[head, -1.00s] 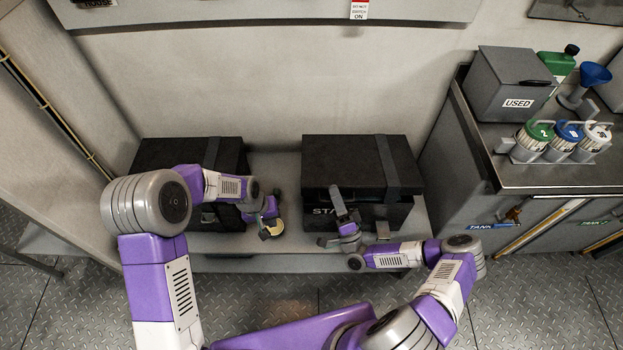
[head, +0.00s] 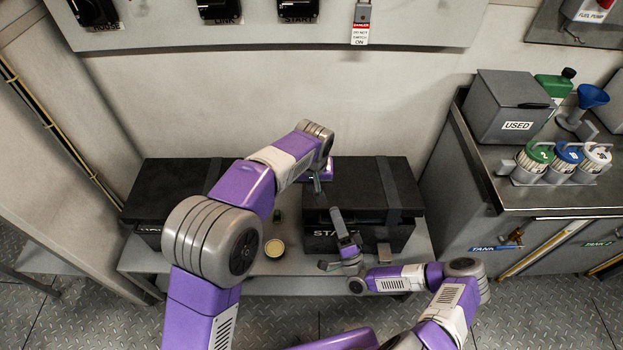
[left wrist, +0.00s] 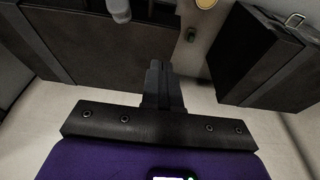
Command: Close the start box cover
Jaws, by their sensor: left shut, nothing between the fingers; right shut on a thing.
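The start box (head: 318,240) is black, with a white label partly hidden by my right gripper. Its black cover (head: 365,172), crossed by a dark strap, lies over its top; I cannot tell if it is fully seated. My left gripper (head: 318,188) is shut and empty, over the cover's left part. In the left wrist view, its fingers (left wrist: 160,72) are together beside the edge of the cover (left wrist: 105,45). My right gripper (head: 337,213) is at the box's front, its fingertips overlapping the cover's front edge. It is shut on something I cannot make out.
A second black box (head: 165,185) stands at the left, partly behind my left arm. A round yellow-topped tin (head: 274,248) sits between the boxes on the grey bench (head: 265,285). A metal counter (head: 490,180) with containers bounds the right side. A switch panel hangs above.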

